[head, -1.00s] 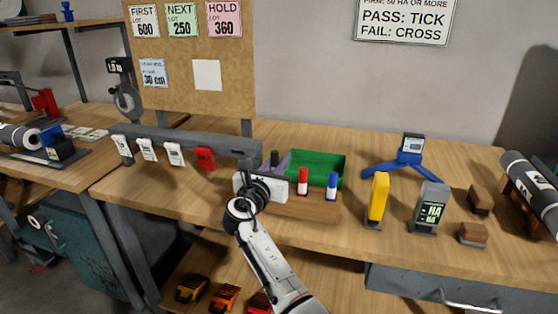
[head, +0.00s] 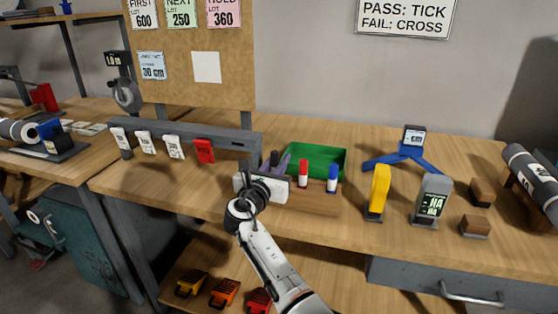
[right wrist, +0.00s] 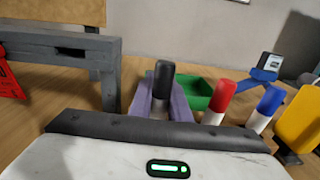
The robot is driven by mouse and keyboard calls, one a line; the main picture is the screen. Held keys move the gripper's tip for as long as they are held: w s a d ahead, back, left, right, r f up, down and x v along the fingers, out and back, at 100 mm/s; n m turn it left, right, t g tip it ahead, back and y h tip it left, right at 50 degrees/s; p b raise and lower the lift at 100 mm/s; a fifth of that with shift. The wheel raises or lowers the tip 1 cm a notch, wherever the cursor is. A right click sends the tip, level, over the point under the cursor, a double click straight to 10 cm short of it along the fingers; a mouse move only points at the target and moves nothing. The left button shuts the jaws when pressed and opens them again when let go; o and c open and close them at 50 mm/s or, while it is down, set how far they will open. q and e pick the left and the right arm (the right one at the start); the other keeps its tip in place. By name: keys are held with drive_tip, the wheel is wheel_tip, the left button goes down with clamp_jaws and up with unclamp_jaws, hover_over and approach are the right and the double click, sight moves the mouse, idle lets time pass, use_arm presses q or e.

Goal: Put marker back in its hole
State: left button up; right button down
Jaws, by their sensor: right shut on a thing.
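My right gripper (head: 277,164) has two purple fingers, which also show in the right wrist view (right wrist: 164,103). It is shut on a black-capped marker (right wrist: 163,78), held upright between the fingers; in the head view its dark top (head: 274,157) shows. The wooden marker block (head: 318,202) stands just right of the gripper, carrying a red marker (head: 303,174) and a blue marker (head: 332,179), both upright. My white wrist hides the block's left end and the black marker's lower end, so I cannot tell whether it touches a hole. My left gripper is not in view.
A green bin (head: 318,156) is close behind the block. A grey rail (head: 190,137) with hanging tags, one red (head: 205,151), ends left of the gripper. A yellow device (head: 378,190), a grey meter (head: 432,200) and a blue stand (head: 410,158) are to the right.

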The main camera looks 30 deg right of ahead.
drive_tip(key=shift+f, duration=0.5)
drive_tip(key=c, duration=1.6)
unclamp_jaws()
drive_tip(key=v, duration=1)
drive_tip(key=shift+a, duration=0.1)
drive_tip(key=shift+s, duration=0.1)
